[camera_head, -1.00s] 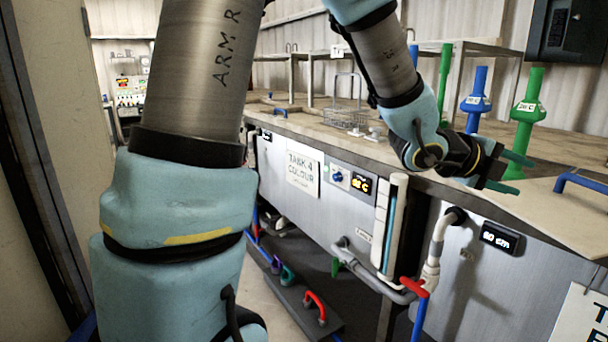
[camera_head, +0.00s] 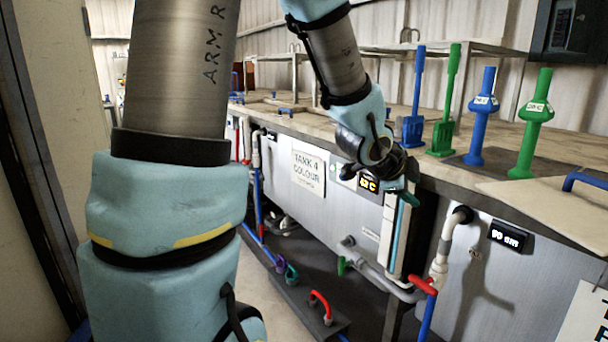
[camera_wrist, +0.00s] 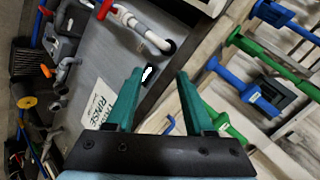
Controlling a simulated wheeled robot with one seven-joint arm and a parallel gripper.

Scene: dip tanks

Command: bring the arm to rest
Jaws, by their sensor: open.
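My arm reaches across the head view, with its large lower links at left and the forearm coming down from the top. My gripper (camera_head: 405,190) is in front of the tank row, near the upper edge of the Tank 4 front and its gauge tube. In the wrist view my gripper (camera_wrist: 157,85) shows two green fingers spread well apart with nothing between them. In the head view the fingers are partly hidden behind the wrist.
Tank 4 (camera_head: 285,195) and a tank with a display (camera_head: 510,236) stand close by. Blue (camera_head: 482,115) and green (camera_head: 532,122) handled posts rise from the top. A red-handled valve (camera_head: 418,286) sticks out in front. Coloured handles (camera_head: 320,307) lie low on a dark ledge.

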